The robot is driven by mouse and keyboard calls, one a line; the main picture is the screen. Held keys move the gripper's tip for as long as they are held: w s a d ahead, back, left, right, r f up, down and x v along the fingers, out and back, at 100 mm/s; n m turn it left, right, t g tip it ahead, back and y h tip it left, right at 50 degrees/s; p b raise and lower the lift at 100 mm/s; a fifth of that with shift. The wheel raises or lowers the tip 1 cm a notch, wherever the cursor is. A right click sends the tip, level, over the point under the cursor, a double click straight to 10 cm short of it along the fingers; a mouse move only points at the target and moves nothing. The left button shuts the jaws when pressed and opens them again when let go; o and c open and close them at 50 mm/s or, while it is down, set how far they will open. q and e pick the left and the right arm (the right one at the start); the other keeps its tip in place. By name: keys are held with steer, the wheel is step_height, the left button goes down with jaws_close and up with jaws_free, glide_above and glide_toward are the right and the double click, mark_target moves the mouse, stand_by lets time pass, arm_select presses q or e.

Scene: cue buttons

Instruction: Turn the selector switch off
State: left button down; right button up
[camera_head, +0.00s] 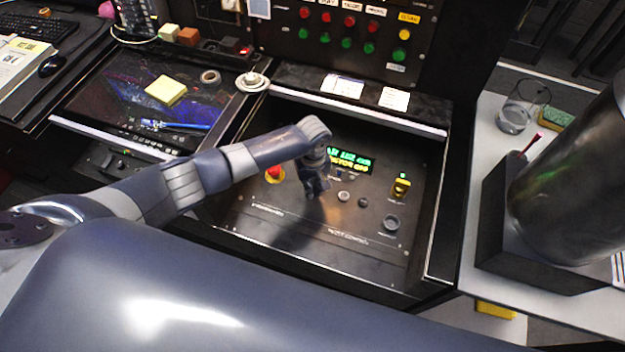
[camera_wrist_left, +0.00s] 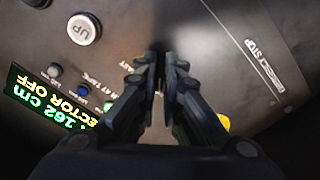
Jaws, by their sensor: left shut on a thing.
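My left gripper (camera_head: 317,190) points down at the dark control panel (camera_head: 290,240), left of its middle. In the left wrist view its fingers (camera_wrist_left: 158,62) are nearly together, tips at the panel face. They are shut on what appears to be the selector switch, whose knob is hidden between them. The lit display (camera_head: 350,162) sits just beyond the gripper in the head view. In the left wrist view the display (camera_wrist_left: 55,118) reads "162 cm" and, partly cut off, "ECTOR OFF". My right gripper is not in view.
A red stop button (camera_head: 274,174) is left of the gripper.

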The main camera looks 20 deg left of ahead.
arm_select(q)
steer(key=shift+n+p, duration=0.5)
steer(key=shift+n, duration=0.2)
steer(key=shift+a, duration=0.1)
steer(key=c, duration=1.7)
jaws_free()
steer(key=shift+r, duration=0.25)
step_height(320, 180, up, 12)
steer(key=shift+f, duration=0.2)
